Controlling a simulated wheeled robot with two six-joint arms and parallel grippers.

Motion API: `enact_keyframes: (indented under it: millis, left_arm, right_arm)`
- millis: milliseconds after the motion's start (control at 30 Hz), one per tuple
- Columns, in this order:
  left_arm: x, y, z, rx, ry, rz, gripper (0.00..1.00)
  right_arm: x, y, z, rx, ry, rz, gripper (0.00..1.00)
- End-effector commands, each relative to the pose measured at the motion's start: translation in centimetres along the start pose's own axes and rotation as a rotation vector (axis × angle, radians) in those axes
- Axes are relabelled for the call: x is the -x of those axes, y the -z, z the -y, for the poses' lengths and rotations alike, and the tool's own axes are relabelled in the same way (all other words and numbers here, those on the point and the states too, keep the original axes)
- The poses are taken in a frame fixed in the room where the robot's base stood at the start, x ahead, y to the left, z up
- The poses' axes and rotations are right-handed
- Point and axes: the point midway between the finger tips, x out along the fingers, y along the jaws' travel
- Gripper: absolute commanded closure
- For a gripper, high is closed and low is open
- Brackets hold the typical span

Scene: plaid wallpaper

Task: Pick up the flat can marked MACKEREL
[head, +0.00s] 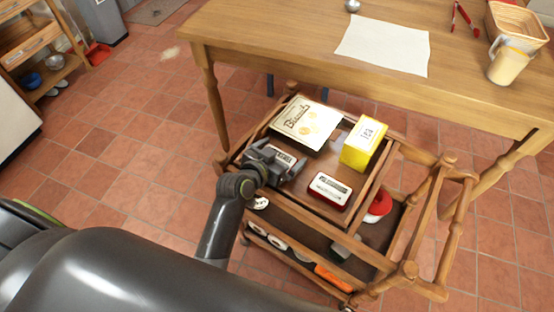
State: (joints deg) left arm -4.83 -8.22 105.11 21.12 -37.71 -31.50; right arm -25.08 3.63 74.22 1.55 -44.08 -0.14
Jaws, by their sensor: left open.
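My left gripper (285,168) is open over the left part of the wooden trolley's top tray. A small flat item with a pale, dark-lettered label (284,156) shows at the gripper's jaws; it is partly hidden and I cannot read it. Whether the jaws touch it, I cannot tell. A flat red can with a white label (329,188) lies on the tray to the right of the gripper. Its lettering is too small to read, so I cannot tell which one says MACKEREL. My right gripper is not in view.
A biscuit tin (307,124) and a yellow tea box (364,143) stand behind on the tray. The trolley's raised rim and posts (450,220) surround it. Its lower shelf holds a red-lidded item (378,206) and an orange item (333,278). A wooden table (270,40) stands behind.

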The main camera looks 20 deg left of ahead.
Motion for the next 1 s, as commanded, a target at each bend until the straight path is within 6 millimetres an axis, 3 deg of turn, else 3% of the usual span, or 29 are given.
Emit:
enact_keyframes:
  millis: [100,367,667,767,1000]
  left_arm:
    - [0.0,0.0,0.0,0.000,0.000,0.000,0.00]
    - [0.1,0.1,0.0,-0.001,0.001,-0.001,0.32]
    - [0.2,0.5,0.0,-0.001,0.001,-0.003,0.32]
    - [0.6,1.4,0.0,-0.002,0.001,-0.004,0.32]
    - [2.1,4.9,0.0,-0.002,0.001,-0.005,0.32]
  right_arm:
    - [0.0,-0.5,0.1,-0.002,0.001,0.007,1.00]
    - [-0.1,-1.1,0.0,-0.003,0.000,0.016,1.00]
    - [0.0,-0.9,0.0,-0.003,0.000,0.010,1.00]
    - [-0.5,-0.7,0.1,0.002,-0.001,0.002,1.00]
    - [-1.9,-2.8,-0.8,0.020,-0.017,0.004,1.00]
